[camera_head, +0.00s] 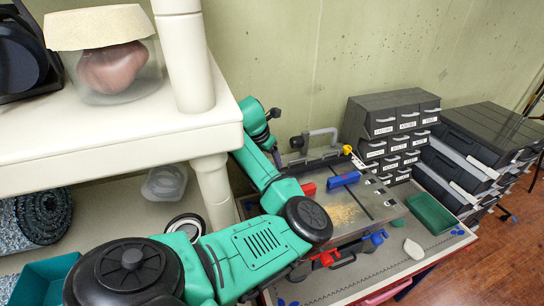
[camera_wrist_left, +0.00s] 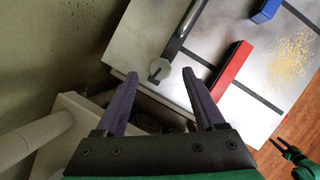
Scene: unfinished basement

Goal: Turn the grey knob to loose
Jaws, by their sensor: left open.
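The grey knob (camera_wrist_left: 158,74) is a small light-grey faceted piece with a dark slot. In the left wrist view it sits at the near end of a dark rail on the metal table top (camera_wrist_left: 135,40). My left gripper (camera_wrist_left: 160,73) is open, with its two dark fingers on either side of the knob in the picture. I cannot tell whether they touch it. In the head view I cannot make out the knob; my left arm covers much of that corner. What seems to be my right gripper (camera_wrist_left: 279,145) shows small at the right edge of the wrist view.
A red block (camera_wrist_left: 232,70) and a blue block (camera_head: 344,179) lie on the table top, with sawdust (camera_head: 343,214) beside them. A cream shelf (camera_head: 110,135) stands close on the left. Drawer units (camera_head: 391,130) and a green tray (camera_head: 430,213) are on the right.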

